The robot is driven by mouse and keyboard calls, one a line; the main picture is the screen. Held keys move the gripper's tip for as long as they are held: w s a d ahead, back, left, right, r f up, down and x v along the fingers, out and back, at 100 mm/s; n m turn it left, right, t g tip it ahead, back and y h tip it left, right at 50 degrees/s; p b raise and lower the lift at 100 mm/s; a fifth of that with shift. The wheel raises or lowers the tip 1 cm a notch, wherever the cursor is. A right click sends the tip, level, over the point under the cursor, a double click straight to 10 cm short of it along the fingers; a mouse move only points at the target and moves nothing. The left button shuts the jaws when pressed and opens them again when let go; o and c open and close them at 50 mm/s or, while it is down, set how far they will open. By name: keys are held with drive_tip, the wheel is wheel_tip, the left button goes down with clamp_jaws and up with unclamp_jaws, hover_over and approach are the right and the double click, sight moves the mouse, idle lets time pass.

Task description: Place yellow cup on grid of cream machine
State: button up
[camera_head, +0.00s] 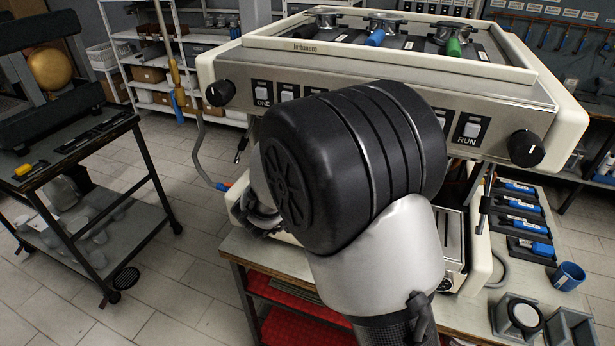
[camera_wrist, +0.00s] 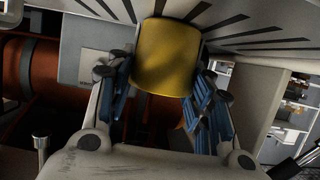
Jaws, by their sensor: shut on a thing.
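The yellow cup (camera_wrist: 166,58) is in the wrist view, at the top middle. My gripper (camera_wrist: 163,76) is shut on it, with blue-padded fingers on both sides. A pale surface with dark slots (camera_wrist: 260,30), which looks like the grid, spreads behind and beside the cup. I cannot tell whether the cup touches it. In the head view, the cream machine (camera_head: 548,92) stands in front of me, with a steel front panel and black knobs. My arm covers its middle, and hides the cup and most of the gripper there.
A blue cup (camera_head: 568,276) and small grey holders (camera_head: 517,318) stand on the bench at right. Blue-handled tools (camera_head: 520,222) lie in a rack beside the machine. A dark cart (camera_head: 70,150) stands at left. Open tiled floor (camera_head: 170,280) lies between cart and bench.

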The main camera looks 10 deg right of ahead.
drive_tip(key=shift+d+r, duration=0.1)
drive_tip(key=shift+r, duration=0.05)
drive_tip(key=o, duration=1.2)
drive_tip(key=shift+f, duration=0.2)
drive_tip(key=shift+c, duration=0.2)
